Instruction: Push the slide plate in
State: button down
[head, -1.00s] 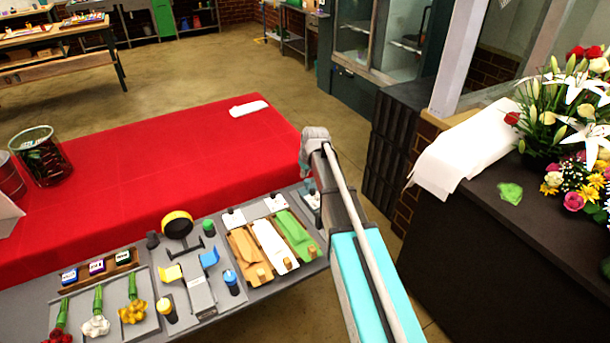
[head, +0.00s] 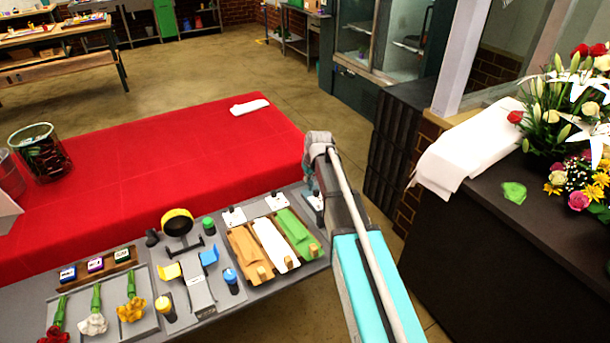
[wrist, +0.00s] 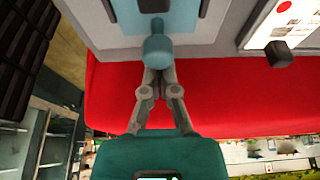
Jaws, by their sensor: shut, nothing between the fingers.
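In the wrist view, a pale teal plate (wrist: 115,20) lies in a light frame, with a rounded blue knob (wrist: 158,50) at its near edge. I take this to be the slide plate. My gripper (wrist: 157,74) is shut and empty, its fingertips right at the knob; I cannot tell whether they touch. In the head view, my gripper (head: 309,184) points down at the right end of the grey bench, over a small white plate (head: 315,201). My arm hides part of that spot.
White plates (head: 234,217) stand left of my gripper, behind brown, white and green folded wraps (head: 292,228). A ribbon stand (head: 177,222), bottles and flowers lie further left. A red-covered table (head: 150,165) lies behind. A dark counter (head: 500,240) with bouquets stands right.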

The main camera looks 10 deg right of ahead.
aim_at(317, 193)
jog(key=s, duration=0.2)
jog(key=s+d, duration=0.1)
jog(key=s, duration=0.1)
jog(key=s+d, duration=0.1)
jog(key=s, duration=0.1)
jog(key=shift+s, duration=0.4)
jog(key=shift+d, duration=0.1)
jog(key=shift+r, duration=0.1)
jog(key=a+p+v, duration=0.1)
jog(key=p+v, duration=0.8)
jog(key=shift+d+r, duration=0.4)
jog(key=shift+d, duration=0.1)
dwell(0.4)
jog(key=s+a+m+g, duration=0.1)
jog(key=s, duration=0.8)
jog(key=s+a+f+m+g+h, duration=0.1)
jog(key=s+a+m+g, duration=0.1)
jog(key=s, duration=0.7)
jog(key=shift+a+m+g, duration=0.15)
jog(key=shift+m+g, duration=0.15)
jog(key=shift+s, duration=0.1)
